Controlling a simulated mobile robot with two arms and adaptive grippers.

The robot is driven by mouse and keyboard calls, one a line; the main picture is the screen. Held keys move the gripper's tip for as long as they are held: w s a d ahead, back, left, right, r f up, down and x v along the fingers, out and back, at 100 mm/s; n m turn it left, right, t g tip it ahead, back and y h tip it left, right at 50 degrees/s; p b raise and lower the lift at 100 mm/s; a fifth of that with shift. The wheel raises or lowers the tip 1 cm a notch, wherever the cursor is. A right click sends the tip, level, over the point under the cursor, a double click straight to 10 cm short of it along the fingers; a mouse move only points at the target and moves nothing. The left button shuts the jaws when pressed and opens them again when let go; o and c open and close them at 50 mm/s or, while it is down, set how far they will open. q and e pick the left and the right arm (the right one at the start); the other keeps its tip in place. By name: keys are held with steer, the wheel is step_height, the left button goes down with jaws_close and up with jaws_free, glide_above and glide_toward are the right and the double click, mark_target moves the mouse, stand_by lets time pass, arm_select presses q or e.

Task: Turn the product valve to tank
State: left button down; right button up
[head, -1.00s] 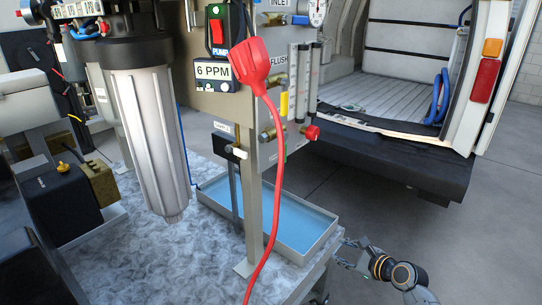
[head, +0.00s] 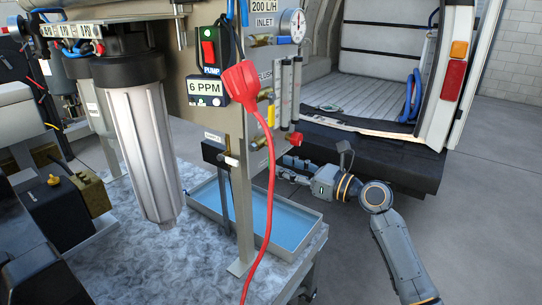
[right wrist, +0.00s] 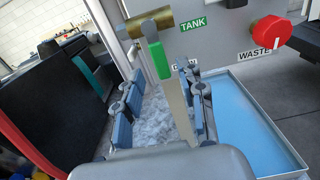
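In the right wrist view the product valve has a brass body (right wrist: 152,25) and a green handle (right wrist: 158,58) that hangs downward. A green TANK label (right wrist: 193,24) is right of the brass body. A second label beside the handle is partly hidden. My right gripper (right wrist: 158,112) is open, with blue-padded fingers on either side of the space below the handle. The handle's end is near the gap, and no grip on it shows. In the head view my right gripper (head: 284,170) is low at the panel's right side. The green handle is not clear there. My left gripper is not in view.
A red waste knob (right wrist: 277,34) is right of the TANK label. A blue-bottomed tray (head: 298,238) lies below the panel. A red plug and cable (head: 243,84) hang in front. A white filter housing (head: 142,150) stands left. Open floor lies right.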

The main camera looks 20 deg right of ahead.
mark_target(273, 162)
steer(key=p+x, duration=0.1)
steer(key=x, duration=0.4)
jaws_close()
